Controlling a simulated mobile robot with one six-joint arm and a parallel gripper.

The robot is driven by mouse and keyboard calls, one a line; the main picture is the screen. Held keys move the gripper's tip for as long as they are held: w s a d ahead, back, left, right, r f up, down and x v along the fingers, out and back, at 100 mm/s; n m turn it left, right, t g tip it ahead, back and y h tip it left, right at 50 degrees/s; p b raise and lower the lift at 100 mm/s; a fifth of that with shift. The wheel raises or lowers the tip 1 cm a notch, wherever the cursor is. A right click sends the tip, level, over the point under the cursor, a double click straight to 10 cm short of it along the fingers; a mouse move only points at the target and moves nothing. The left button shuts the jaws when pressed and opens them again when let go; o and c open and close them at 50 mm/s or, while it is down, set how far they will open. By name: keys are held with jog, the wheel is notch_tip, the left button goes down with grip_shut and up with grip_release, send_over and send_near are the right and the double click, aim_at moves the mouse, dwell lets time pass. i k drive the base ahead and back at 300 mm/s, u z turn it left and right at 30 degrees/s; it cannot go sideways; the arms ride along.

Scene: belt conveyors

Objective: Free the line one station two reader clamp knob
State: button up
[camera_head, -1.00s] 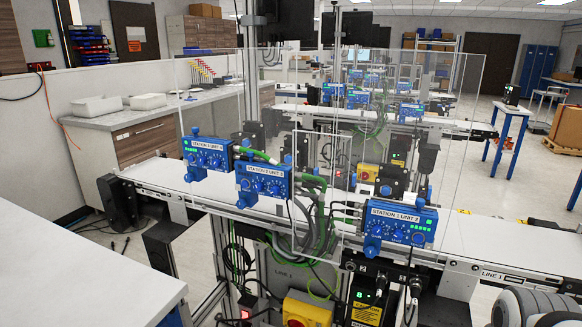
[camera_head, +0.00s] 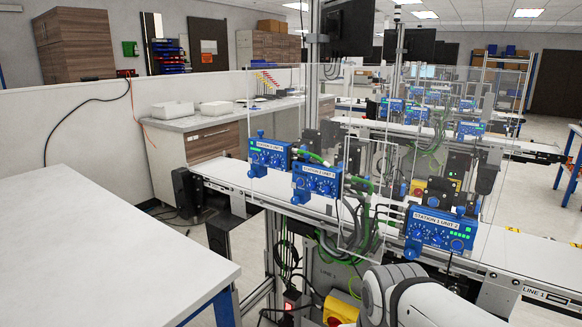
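Three blue reader units stand along the conveyor marked LINE 1 (camera_head: 534,293). The right unit (camera_head: 437,233) has a label that seems to read STATION 1 UNIT 2, blue knobs on its face and green lights at its right. The middle unit (camera_head: 317,184) and the left unit (camera_head: 268,156) look alike, but their unit numbers are too small to read surely. A blue knob (camera_head: 411,252) sits at the right unit's lower left. I cannot tell which knob is the clamp knob. My gripper is not in view; only links of my arm show at the bottom, below the right unit.
Clear panels (camera_head: 375,180) stand around the units, with green and black cables below. A yellow box with a red switch (camera_head: 338,308) is low beside my arm. A white table (camera_head: 100,245) fills the lower left. Floor shows between table and conveyor.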

aim_at(295, 200)
jog(key=z, duration=0.05)
jog(key=k, duration=0.4)
jog(key=u, duration=0.7)
jog(key=i, duration=1.15)
jog(key=z, duration=0.2)
